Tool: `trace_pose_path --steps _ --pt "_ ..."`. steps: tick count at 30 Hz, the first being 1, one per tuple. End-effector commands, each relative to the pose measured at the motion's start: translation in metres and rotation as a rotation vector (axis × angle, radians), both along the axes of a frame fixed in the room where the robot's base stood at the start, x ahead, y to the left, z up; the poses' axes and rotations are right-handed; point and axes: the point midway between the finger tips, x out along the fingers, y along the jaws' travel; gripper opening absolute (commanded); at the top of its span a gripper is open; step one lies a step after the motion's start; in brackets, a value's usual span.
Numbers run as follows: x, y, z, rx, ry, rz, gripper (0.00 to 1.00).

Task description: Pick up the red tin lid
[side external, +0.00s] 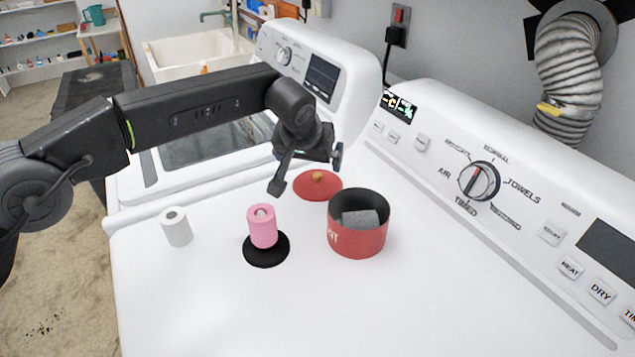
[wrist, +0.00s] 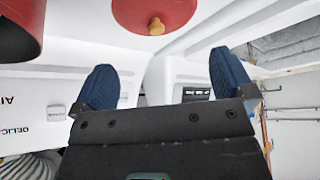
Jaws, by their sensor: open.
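The red tin lid (side external: 311,187) is a flat red disc with a small tan knob. It lies on the white dryer top, behind and left of the red tin. In the wrist view the lid (wrist: 152,14) shows at the top middle, its knob visible and its far part cut off by the frame. My gripper (side external: 308,172) is open and empty, above the lid and apart from it. In the wrist view its two blue fingers (wrist: 162,82) are spread wide with nothing between them.
The open red tin (side external: 359,245) stands close to the lid, with a grey block (side external: 360,219) inside. A pink roll (side external: 262,228) stands on a black disc (side external: 284,249). A white roll (side external: 176,228) stands at left. The control panel (side external: 520,190) rises behind; the front dryer top is clear.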

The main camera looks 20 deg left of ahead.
Motion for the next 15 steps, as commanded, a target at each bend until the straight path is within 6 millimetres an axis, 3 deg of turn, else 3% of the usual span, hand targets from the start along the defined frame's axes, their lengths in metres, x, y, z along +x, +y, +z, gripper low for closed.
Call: trace_pose_path --steps 10,15 --pt "0.015 -0.001 -0.028 0.0 0.001 0.0 1.0" --pt "0.025 -0.004 -0.053 0.0 0.001 0.0 1.0"
